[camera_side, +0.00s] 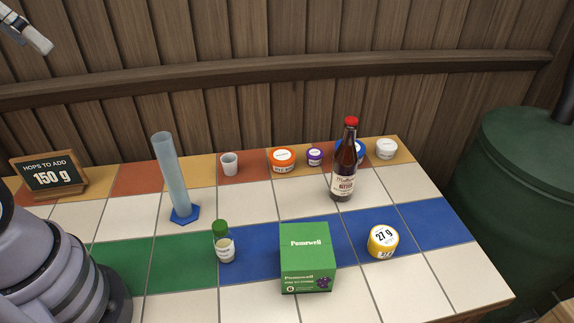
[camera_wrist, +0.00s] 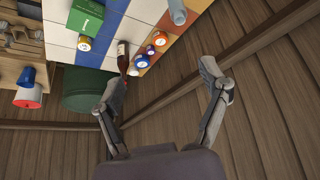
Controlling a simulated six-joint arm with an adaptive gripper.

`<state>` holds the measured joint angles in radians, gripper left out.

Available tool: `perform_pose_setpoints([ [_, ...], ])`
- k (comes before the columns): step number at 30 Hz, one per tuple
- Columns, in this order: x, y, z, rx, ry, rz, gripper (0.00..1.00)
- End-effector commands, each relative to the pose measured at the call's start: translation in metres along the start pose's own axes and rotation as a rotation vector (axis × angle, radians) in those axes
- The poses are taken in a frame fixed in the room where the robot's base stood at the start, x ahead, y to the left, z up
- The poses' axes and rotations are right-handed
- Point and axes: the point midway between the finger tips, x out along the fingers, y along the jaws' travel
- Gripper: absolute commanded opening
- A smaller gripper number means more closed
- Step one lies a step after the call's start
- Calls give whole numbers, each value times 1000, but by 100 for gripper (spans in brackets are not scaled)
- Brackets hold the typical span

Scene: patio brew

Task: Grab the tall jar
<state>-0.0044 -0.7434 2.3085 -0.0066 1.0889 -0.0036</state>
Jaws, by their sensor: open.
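The tallest jar-shaped container is a clear jar with a green lid and pale label (camera_side: 224,244), upright on the tiles left of the green box in the side view. I cannot make it out in the wrist view. A squat yellow jar marked 27 g (camera_side: 382,242) stands right of the box. Low orange (camera_side: 282,160), purple (camera_side: 314,157) and white (camera_side: 386,149) tubs stand along the back, with a blue one partly hidden behind the bottle. My gripper (camera_wrist: 163,88) is open and empty, its fingers wide apart, away from the table. Part of it shows at the side view's top left (camera_side: 27,36).
A green box (camera_side: 307,262), brown bottle (camera_side: 344,163), tall cylinder on a blue foot (camera_side: 171,175), small cup (camera_side: 229,164) and "150 g" sign (camera_side: 49,173) stand on the table. A green barrel (camera_side: 520,180) is at right. The wooden wall (camera_side: 250,60) runs behind.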

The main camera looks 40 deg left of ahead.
Motion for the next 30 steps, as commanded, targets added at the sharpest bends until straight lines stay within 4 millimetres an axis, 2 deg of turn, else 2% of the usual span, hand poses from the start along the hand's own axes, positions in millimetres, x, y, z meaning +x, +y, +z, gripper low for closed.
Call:
perform_pose_setpoints([
  [1,12,0,3,-111,-98,22,76],
  [3,22,4,5,-269,-217,65,76],
  [8,40,12,0,-666,-495,191,76],
  [13,53,7,-31,-1187,-819,424,76],
  [17,58,-19,-64,-1520,-1012,649,76],
  [20,59,-48,-84,-1710,-1117,831,76],
  [24,61,-101,-102,-1912,-1224,1104,76],
  [25,61,-113,-104,-1948,-1241,1168,76],
  [26,71,-115,-100,-1957,-1257,1183,76],
  [27,89,-110,-90,-1949,-1261,1169,76],
  [30,128,-110,-69,-1946,-1256,1163,76],
])
